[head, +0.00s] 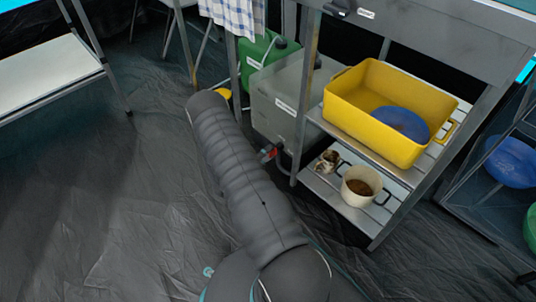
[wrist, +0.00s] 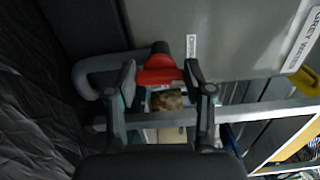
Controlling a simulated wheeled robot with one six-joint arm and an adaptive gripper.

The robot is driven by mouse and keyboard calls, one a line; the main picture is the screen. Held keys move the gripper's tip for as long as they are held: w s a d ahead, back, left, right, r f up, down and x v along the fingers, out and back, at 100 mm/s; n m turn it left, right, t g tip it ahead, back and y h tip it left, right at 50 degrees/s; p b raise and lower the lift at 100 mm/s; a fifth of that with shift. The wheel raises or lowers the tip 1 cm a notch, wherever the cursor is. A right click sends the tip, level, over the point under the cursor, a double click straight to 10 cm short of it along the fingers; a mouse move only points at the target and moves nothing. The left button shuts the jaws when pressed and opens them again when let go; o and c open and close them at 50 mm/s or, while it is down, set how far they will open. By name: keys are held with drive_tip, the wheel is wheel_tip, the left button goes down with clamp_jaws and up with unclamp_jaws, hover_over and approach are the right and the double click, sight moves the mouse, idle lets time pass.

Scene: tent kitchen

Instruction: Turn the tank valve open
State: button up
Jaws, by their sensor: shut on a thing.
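The tank (head: 276,104) is a grey box beside the metal shelf, below the worktop. In the wrist view its grey wall (wrist: 235,40) fills the top, with a "GREY WATER" label at the right. The red valve handle (wrist: 160,70) sits at the tank's edge, by a dark grey bent pipe (wrist: 95,72). A small red part of the valve (head: 270,152) also shows in the head view, beside my arm. My gripper (wrist: 160,78) is shut on the red handle, one finger at each end.
A metal shelf holds a yellow tub (head: 350,92) with a blue bowl, above a cream pot (head: 360,186). A green canister (head: 268,58) stands behind the tank. A white-topped table (head: 45,78) is at the left. The dark floor (head: 90,210) at left is clear.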

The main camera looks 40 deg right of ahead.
drive_tip(key=shift+w+n, duration=0.1)
drive_tip(key=shift+n, duration=0.5)
drive_tip(key=o, duration=1.2)
drive_tip(key=shift+c, duration=0.2)
drive_tip(key=shift+a, duration=0.1)
drive_tip(key=s+a, duration=0.1)
drive_tip(key=a, duration=1)
drive_tip(key=shift+a, duration=0.35)
